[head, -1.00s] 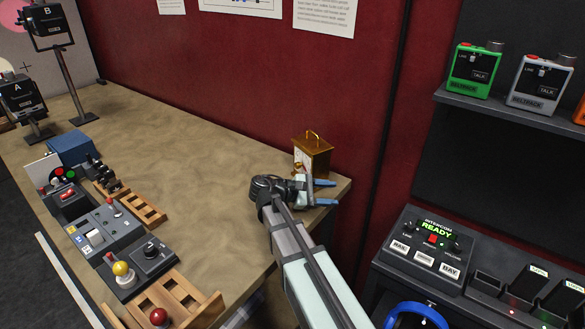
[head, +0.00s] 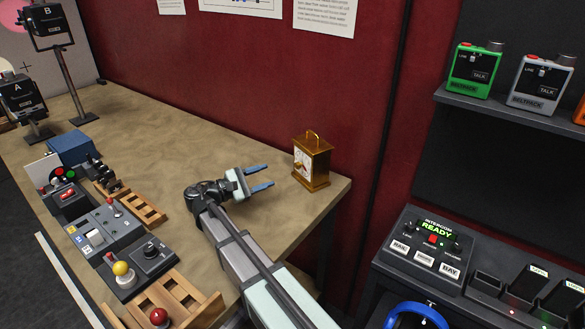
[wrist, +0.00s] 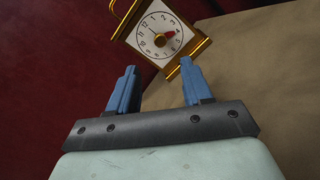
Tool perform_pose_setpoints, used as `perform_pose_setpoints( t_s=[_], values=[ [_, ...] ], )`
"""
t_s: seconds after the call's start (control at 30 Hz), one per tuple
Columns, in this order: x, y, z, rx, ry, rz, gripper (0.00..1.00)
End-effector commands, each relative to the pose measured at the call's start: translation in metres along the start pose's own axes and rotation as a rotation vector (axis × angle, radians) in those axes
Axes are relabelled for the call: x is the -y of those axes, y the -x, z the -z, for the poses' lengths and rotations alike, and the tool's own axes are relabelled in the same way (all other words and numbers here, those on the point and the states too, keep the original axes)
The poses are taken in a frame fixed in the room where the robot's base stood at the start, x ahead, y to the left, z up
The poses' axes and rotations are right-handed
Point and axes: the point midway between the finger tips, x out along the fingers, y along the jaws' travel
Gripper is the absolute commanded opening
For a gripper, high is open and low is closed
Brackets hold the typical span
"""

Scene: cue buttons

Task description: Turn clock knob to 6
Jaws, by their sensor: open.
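A brass carriage clock (head: 312,161) with a top handle stands upright at the table's right end near the red wall. Its white dial (wrist: 157,32) faces my gripper and appears tilted in the wrist view. My gripper (head: 270,176) is open and empty, left of the clock with a gap between. Its blue fingers point towards the clock, and their tips lie below the dial in the wrist view (wrist: 159,66).
The tan tabletop (head: 190,135) is clear behind my arm. Control boxes (head: 105,235) and wooden racks (head: 143,207) line its left front side. A red wall (head: 270,85) rises behind.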

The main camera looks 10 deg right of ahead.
Motion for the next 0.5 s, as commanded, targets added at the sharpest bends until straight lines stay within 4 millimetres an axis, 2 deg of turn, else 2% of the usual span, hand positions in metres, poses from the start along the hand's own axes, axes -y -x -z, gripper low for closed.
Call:
perform_pose_setpoints(
  t_s=[0.2, 0.5],
  values=[
    [0.001, -0.041, -0.001, 0.002, 0.0, 0.002, 0.5],
    [0.001, -0.087, 0.0, 0.001, 0.001, 0.002, 0.5]
  ],
)
